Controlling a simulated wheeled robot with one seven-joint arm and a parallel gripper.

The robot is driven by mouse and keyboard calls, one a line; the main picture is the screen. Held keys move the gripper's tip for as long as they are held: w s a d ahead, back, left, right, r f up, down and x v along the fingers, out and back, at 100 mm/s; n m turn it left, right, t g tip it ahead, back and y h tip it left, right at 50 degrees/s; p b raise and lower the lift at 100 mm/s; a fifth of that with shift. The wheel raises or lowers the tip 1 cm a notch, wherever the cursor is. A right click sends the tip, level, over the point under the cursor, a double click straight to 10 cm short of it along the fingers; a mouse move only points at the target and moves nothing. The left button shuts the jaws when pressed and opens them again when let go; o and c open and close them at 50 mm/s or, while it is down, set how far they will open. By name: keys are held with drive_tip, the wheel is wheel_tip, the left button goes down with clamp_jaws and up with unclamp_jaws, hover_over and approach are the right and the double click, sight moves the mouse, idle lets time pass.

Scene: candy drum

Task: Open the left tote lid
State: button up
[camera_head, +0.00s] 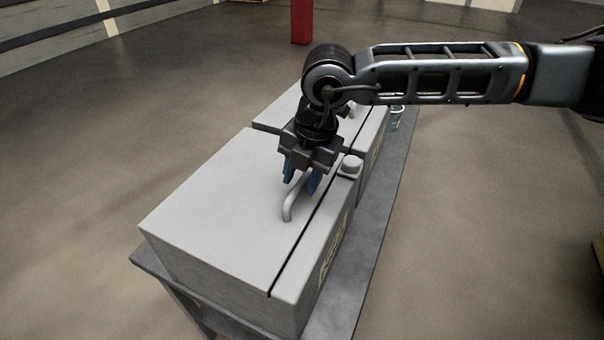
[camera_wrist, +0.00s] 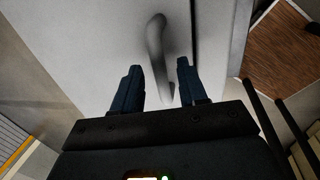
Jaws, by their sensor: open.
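The nearer, left tote (camera_head: 316,293) is a light grey box. Its flat lid (camera_head: 215,195) lies shut, with a thin dark seam along its right side. A bent bar handle (camera_head: 288,208) stands on the lid near that seam. My gripper (camera_head: 302,183) points down over the handle with its blue fingers apart. In the wrist view, the handle (camera_wrist: 157,45) runs between the two open fingers of my gripper (camera_wrist: 157,80), with space visible on both sides. I cannot tell whether a finger touches it. The far end of the handle is partly hidden by my gripper in the head view.
A second grey tote (camera_head: 372,140) stands behind, partly hidden by my arm. A rounded grey knob (camera_head: 350,166) sits beside the lid seam. Both totes rest on a dark grey table (camera_head: 385,205). A greenish container (camera_head: 396,117) stands at the table's far right. Open floor surrounds the table.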

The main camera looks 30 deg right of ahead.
clamp_jaws()
idle(0.3)
idle(0.3)
